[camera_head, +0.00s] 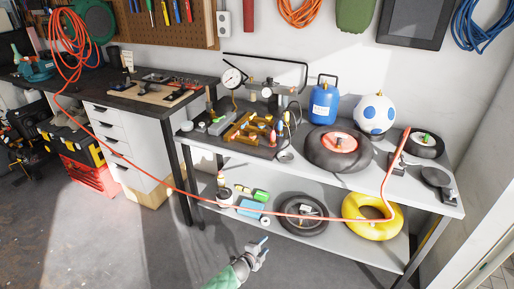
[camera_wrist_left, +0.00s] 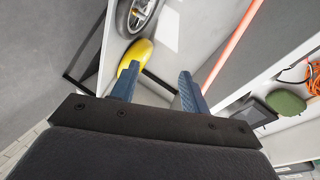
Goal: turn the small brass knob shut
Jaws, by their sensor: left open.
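A brass fitting assembly (camera_head: 250,128) with small colored parts sits on a dark mat on the upper shelf of the bench. The small brass knob is too small to tell apart in it. A pressure gauge (camera_head: 232,78) stands just behind it. My left gripper (camera_head: 262,246) is low in front of the shelf, well apart from the brass assembly. Its two blue fingers stand apart with nothing between them in the left wrist view (camera_wrist_left: 157,82). My right gripper is not in view.
A red hose (camera_head: 150,165) hangs from the wall and runs across the shelf front. A blue tank (camera_head: 323,105), a black tyre (camera_head: 320,158) and a ball (camera_head: 374,115) share the upper shelf. A yellow ring (camera_head: 373,230) lies below. The floor in front is clear.

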